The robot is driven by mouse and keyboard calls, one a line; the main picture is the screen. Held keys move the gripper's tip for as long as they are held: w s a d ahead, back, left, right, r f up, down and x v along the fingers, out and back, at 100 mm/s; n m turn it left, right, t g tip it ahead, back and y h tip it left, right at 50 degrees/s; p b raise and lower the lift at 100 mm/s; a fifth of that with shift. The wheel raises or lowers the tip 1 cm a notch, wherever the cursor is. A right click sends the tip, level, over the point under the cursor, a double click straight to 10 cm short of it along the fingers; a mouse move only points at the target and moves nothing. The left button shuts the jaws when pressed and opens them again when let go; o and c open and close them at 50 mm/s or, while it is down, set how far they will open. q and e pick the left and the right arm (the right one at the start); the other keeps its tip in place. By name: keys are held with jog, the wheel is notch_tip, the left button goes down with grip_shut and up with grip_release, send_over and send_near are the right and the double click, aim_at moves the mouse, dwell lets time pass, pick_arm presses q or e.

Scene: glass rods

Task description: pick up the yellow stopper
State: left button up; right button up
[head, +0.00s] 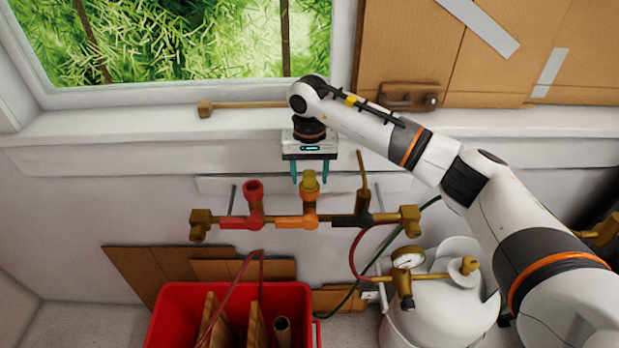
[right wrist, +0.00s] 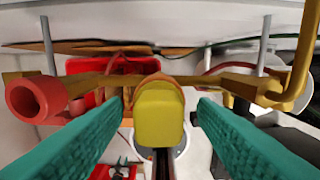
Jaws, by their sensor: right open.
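The yellow stopper (head: 310,180) sits upright on the orange fitting (head: 300,221) in the middle of the brass pipe manifold. In the right wrist view the stopper (right wrist: 160,115) is a yellow block between the two fingers, with a gap on each side. My right gripper (head: 310,176) points down from above, its teal fingers open on either side of the stopper. In the right wrist view the gripper's teal fingers (right wrist: 160,112) touch nothing. My left gripper is not in view.
A red open fitting (head: 253,190) stands left on the manifold, and a brass rod (head: 362,172) rises on the right. Below are a red crate (head: 170,318) and a white tank with a gauge (head: 408,261). A wooden mallet (head: 240,105) lies on the sill.

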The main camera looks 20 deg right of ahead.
jog(key=shift+f, duration=0.2)
jog(key=c, duration=0.9)
